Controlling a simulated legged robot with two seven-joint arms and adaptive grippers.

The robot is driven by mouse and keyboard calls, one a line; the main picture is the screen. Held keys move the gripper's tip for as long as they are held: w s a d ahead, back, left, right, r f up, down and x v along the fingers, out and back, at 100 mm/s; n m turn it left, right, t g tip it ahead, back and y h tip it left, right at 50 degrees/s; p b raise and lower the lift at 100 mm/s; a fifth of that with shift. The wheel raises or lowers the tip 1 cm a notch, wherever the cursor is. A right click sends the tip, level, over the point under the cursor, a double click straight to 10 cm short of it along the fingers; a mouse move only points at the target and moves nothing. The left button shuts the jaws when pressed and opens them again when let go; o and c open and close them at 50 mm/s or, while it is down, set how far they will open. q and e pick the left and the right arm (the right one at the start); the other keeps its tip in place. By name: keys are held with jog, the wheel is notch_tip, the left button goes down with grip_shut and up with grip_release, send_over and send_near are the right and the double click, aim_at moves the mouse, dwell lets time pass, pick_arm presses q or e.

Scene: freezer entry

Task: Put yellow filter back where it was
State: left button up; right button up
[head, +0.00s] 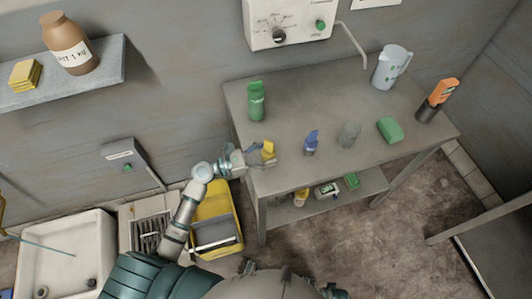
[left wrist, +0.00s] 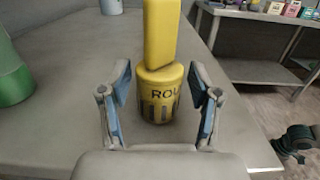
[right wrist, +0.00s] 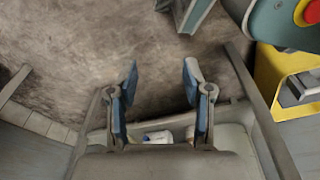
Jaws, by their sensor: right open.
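The yellow filter (head: 268,151) stands upright on the near left part of the grey table (head: 295,160). My left gripper (head: 246,157) is open at the table's left edge. Its fingers (left wrist: 160,88) are on either side of the filter, with a visible gap on each side. My right gripper (right wrist: 160,75) is open and empty, with floor and a lower shelf behind it.
On the table are a green bottle (head: 257,101), a blue bottle (head: 311,143), a grey-green object (head: 349,134), a green block (head: 390,129), a clear jug (head: 391,68) and an orange-black tool (head: 437,101). A yellow bucket (head: 226,204) stands left of the table.

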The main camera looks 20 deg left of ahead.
pick_arm(q)
jog(key=shift+d+r, duration=0.1)
jog(key=shift+d, duration=0.55)
jog(key=r+v, duration=0.1)
jog(key=v, duration=1.1)
jog(key=s+d+f+m+g+y, duration=0.1)
jog(key=s+f+m+y, duration=0.2)
jog(key=f, duration=0.8)
jog(key=s+f+m+g+y, duration=0.25)
jog(key=f+m, duration=0.25)
jog(key=f, duration=0.5)
jog(key=s+d+f+m+g+y, duration=0.1)
jog(key=f+m+y, duration=0.2)
jog(key=f, duration=0.8)
jog(key=s+f+m+g+y, duration=0.4)
jog(key=s+f+m+y, duration=0.2)
jog(key=s+f+m, duration=1)
jog(key=shift+s+f+y, duration=0.35)
jog(key=shift+s+f, duration=0.35)
jog(key=shift+f, duration=0.1)
pick_arm(e)
jog(key=shift+s+d+f, duration=0.25)
jog(key=shift+s+f, duration=0.15)
jog(key=shift+f, duration=0.1)
